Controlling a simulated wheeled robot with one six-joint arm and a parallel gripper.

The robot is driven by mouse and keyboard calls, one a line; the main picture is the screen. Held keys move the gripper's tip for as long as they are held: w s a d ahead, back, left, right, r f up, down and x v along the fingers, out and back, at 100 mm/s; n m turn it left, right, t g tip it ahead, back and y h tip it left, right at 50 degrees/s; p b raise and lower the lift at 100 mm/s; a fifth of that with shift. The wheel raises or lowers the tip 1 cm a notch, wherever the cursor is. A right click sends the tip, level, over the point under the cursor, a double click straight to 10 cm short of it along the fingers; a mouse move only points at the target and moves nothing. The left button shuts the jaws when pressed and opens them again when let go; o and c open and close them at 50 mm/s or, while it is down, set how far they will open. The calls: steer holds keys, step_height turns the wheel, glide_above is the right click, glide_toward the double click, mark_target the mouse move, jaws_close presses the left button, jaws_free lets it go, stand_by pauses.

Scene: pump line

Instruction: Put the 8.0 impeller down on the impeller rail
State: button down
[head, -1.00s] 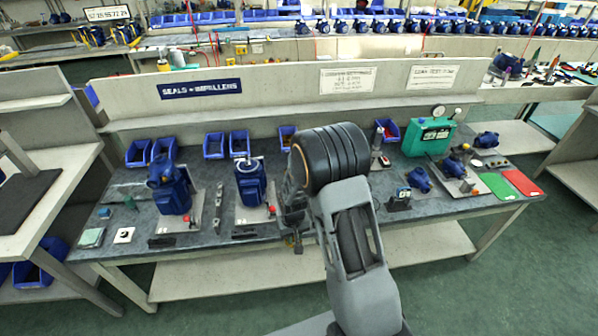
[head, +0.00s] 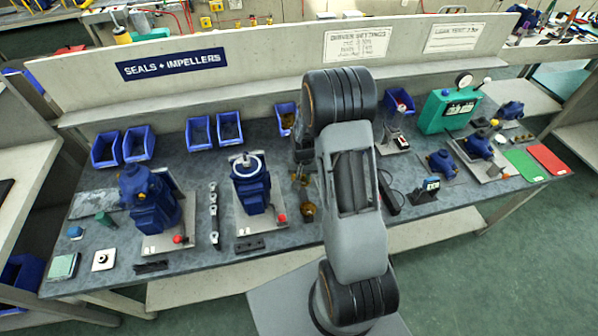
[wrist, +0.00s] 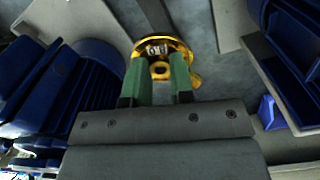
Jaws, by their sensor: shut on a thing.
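A brass-coloured round impeller (wrist: 161,70) sits between the green fingertips of my gripper (wrist: 166,82) in the wrist view. My gripper is shut on it. In the head view my gripper (head: 300,178) is low over the middle of the bench, partly hidden by my own arm. A brass-coloured piece (head: 308,212) shows just below it. A dark strip (wrist: 155,14) runs past the impeller in the wrist view; I cannot tell if it is the impeller rail.
A blue pump (head: 250,188) on a pale plate stands left of my gripper, with another pump (head: 150,200) farther left. Blue bins (head: 229,127) line the back. Bare bench shows in small gaps.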

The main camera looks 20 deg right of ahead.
mark_target(303, 194)
steer(key=shift+d+f+b, duration=0.1)
steer(key=shift+f+b, duration=2.5)
steer(key=shift+f, duration=1.1)
steer(key=shift+s, duration=0.15)
steer(key=shift+f+b, duration=0.15)
steer(key=shift+b, duration=0.15)
steer(key=c, duration=0.9)
jaws_free()
steer(key=shift+r+p, duration=3.05)
steer(key=shift+r, duration=1.45)
